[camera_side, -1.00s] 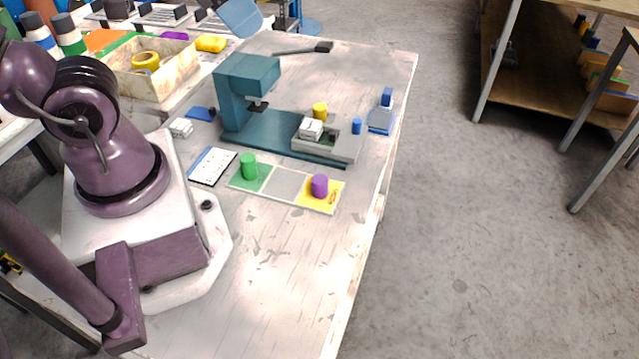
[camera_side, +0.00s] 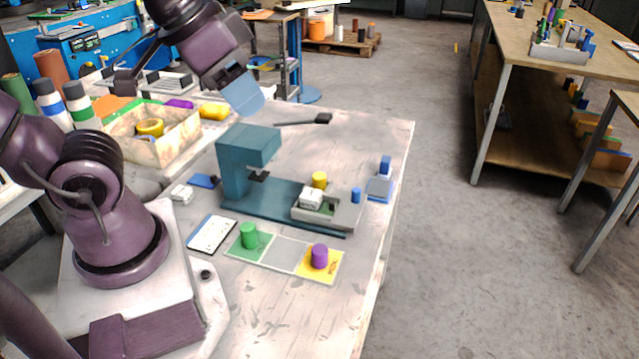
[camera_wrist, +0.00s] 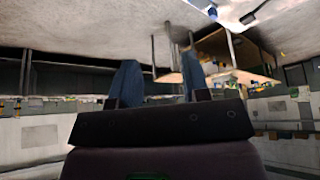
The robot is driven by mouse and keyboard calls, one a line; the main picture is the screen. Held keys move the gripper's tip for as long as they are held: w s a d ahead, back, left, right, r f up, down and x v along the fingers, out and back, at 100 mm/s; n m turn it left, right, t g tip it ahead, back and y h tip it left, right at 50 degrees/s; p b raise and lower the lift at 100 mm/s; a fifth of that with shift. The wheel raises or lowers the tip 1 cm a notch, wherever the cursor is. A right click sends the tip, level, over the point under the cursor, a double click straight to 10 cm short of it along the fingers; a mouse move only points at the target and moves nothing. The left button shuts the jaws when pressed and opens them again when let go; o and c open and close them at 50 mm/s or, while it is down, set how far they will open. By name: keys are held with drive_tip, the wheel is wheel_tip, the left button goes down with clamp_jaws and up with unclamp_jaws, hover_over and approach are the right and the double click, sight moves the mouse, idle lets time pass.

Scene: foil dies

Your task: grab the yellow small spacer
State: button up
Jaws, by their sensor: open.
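A short yellow cylinder (camera_side: 320,180), which looks like the yellow small spacer, stands upright by the back edge of the grey fixture on the teal press. A white block (camera_side: 311,199) in front partly hides its base. My gripper (camera_side: 243,92) is raised above and behind the press in the side view, well away from the yellow cylinder. In the wrist view my gripper (camera_wrist: 159,60) shows two blue fingers spread apart with nothing between them; the spacer is not visible there.
The teal press (camera_side: 248,150) rises left of the spacer. A blue cylinder (camera_side: 356,195) is close on its right. Green (camera_side: 249,235) and purple (camera_side: 319,256) cylinders stand on a coloured strip in front. A box (camera_side: 180,145) with a yellow ring is at left.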

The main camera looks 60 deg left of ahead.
drive_tip(key=o, duration=0.4)
